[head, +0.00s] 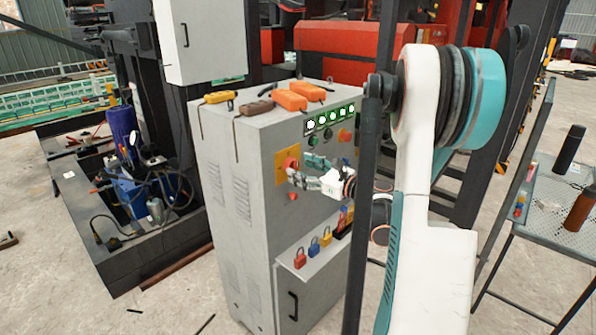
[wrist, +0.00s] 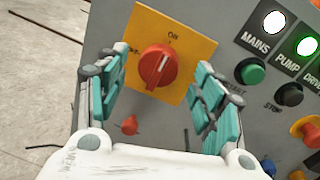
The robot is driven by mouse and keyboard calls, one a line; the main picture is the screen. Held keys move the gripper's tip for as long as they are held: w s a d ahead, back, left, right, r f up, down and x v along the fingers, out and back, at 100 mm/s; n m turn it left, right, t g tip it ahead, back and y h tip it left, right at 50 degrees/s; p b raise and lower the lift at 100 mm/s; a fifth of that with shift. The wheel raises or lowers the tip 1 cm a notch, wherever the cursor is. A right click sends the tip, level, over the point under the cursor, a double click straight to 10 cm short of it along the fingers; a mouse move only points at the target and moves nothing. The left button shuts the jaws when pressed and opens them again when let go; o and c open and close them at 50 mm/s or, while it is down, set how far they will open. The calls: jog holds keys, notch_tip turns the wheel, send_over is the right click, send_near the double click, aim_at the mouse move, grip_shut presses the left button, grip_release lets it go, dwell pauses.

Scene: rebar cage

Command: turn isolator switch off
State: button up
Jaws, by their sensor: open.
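The isolator switch is a round red knob (wrist: 158,66) on a yellow-orange plate (wrist: 193,45). The word ON shows above it, and its pale grip line points up and slightly right. In the head view, the knob (head: 291,164) and plate (head: 280,168) are on the front of a grey cabinet (head: 245,140), partly hidden by my gripper. My gripper (wrist: 160,90) is open, its teal-padded fingers on either side of the knob, with a visible gap on both sides. It also shows in the head view (head: 300,172). Contact with the knob cannot be seen.
A small red part (wrist: 129,125) sticks out below the plate. Lit MAINS (wrist: 274,22) and PUMP (wrist: 307,46) lamps and buttons are to the right. Orange tools (head: 290,101) lie on the cabinet top. A mesh table (head: 545,205) stands at right.

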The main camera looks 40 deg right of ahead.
aim_at(293, 166)
jog(key=shift+w+a, duration=0.2)
jog(key=shift+w, duration=0.95)
jog(key=c, duration=1.1)
